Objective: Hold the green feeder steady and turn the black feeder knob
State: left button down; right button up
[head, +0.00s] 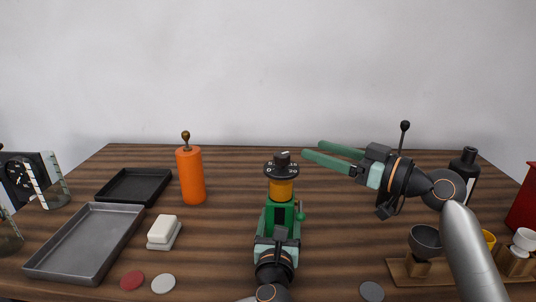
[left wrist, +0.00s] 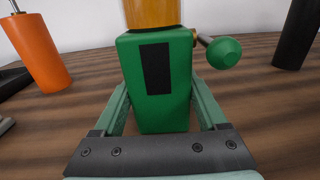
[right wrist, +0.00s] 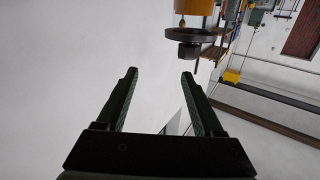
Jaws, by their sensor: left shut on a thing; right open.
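The green feeder (head: 280,216) stands upright on the table, with an amber section (head: 281,189) above its green body. A black disc with white marks and the black feeder knob (head: 282,158) sit on top. My left gripper (head: 279,226) is shut on the green body, one finger on each side, as the left wrist view (left wrist: 158,110) shows. A green ball handle (left wrist: 223,52) sticks out at its right. My right gripper (head: 304,149) is open and empty, to the right of the knob at about its height. The knob also shows in the right wrist view (right wrist: 189,51), beyond the fingertips.
An orange bottle (head: 190,176) stands left of the feeder. A grey tray (head: 85,245), black tray (head: 134,186), white block (head: 162,231) and red and pale discs lie left. A dark bottle (head: 465,166) and wooden stand with cups (head: 400,273) are at right.

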aim_at(268, 163)
jog(key=a, duration=0.3)
jog(key=w+a+f+n+g, duration=0.1)
jog(key=a, duration=0.3)
jog(key=w+a+n, duration=0.1)
jog(key=a, duration=0.3)
jog(key=shift+w+f+g+y, duration=0.1)
jog(key=shift+f+g+y, duration=0.2)
jog(key=shift+f+y, duration=0.1)
grip_shut()
